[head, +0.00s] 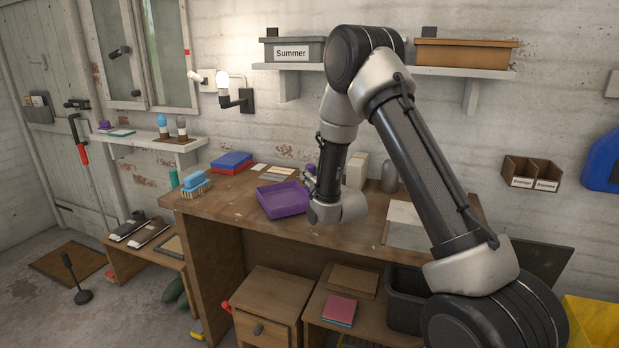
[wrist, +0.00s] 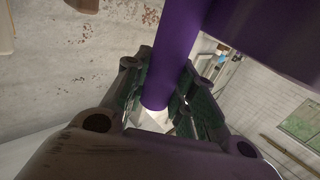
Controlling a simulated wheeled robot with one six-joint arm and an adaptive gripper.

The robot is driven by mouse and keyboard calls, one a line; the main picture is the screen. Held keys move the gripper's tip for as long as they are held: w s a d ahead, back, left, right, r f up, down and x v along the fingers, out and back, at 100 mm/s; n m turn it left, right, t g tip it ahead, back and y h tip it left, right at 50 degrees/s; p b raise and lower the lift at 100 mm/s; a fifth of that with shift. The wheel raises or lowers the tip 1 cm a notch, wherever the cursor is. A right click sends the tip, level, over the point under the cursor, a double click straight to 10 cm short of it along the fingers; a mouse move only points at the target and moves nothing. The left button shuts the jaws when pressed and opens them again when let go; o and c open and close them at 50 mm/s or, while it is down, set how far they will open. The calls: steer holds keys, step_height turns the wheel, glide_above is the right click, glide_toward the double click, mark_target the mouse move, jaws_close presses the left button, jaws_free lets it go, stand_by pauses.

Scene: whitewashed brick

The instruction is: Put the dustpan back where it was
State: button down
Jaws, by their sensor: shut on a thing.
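The purple dustpan (head: 283,199) is over the wooden workbench (head: 232,207), left of my wrist in the head view; I cannot tell whether its pan touches the bench top. My gripper (head: 311,176) is shut on the dustpan's handle. In the wrist view the purple handle (wrist: 174,55) runs between the dark finger pads of my gripper (wrist: 165,92), and the wide pan of the dustpan (wrist: 268,30) fills the upper right. My own wrist hides part of the handle in the head view.
A blue and red box (head: 231,162) and a blue brush (head: 194,182) are at the bench's left. A cream block (head: 357,170) and a grey rounded object (head: 390,177) stand behind my wrist. A wall shelf (head: 460,72) with two bins hangs above.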

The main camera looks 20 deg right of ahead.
steer(key=shift+f, duration=0.45)
steer(key=c, duration=1.2)
jaws_free()
